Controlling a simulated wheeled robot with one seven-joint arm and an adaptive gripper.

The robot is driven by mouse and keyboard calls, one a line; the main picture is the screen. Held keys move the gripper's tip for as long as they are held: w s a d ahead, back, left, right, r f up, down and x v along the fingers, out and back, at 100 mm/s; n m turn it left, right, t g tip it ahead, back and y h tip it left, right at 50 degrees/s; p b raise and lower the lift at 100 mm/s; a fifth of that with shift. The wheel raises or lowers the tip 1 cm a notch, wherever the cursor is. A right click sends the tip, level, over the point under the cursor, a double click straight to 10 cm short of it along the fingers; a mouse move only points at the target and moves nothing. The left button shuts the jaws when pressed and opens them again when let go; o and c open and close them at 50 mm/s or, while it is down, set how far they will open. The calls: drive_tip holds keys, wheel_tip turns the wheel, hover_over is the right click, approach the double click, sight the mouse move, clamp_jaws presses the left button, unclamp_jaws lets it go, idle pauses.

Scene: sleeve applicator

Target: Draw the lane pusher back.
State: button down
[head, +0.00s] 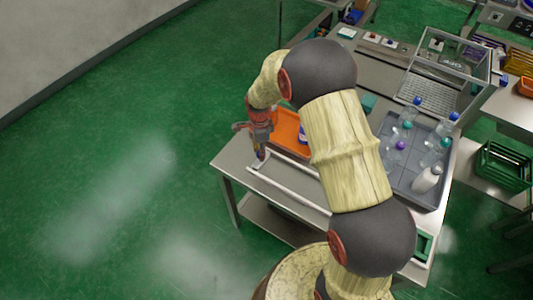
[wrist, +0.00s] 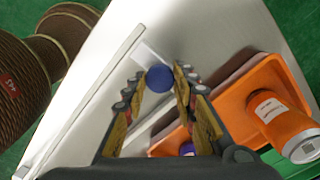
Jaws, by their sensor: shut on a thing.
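The lane (head: 290,193) is a pale strip with long white rails near the front left edge of the steel table. The lane pusher is a white plate with a round blue knob (wrist: 160,78); its plate shows in the head view (head: 257,165) at the lane's far left end. In the wrist view a white rail (wrist: 95,90) runs diagonally, left of the knob. My gripper (head: 261,153) points down over the plate. In the wrist view its fingers (wrist: 158,85) stand on either side of the blue knob and are shut on it. The knob's underside is hidden.
An orange tray (head: 284,122) lies beside the lane, partly behind my arm; an orange bottle (wrist: 280,120) with a white label is in it. A grey tray (head: 429,195) with several bottles stands at the right. Green floor is open at the left.

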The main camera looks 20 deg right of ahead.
drive_tip(key=shift+w+a+r, duration=0.1)
drive_tip(key=shift+w, duration=0.1)
drive_tip(key=c, duration=1.6)
unclamp_jaws()
drive_tip(key=shift+w+a, duration=0.1)
drive_tip(key=shift+o, duration=0.9)
wheel_tip(320, 180, up, 12)
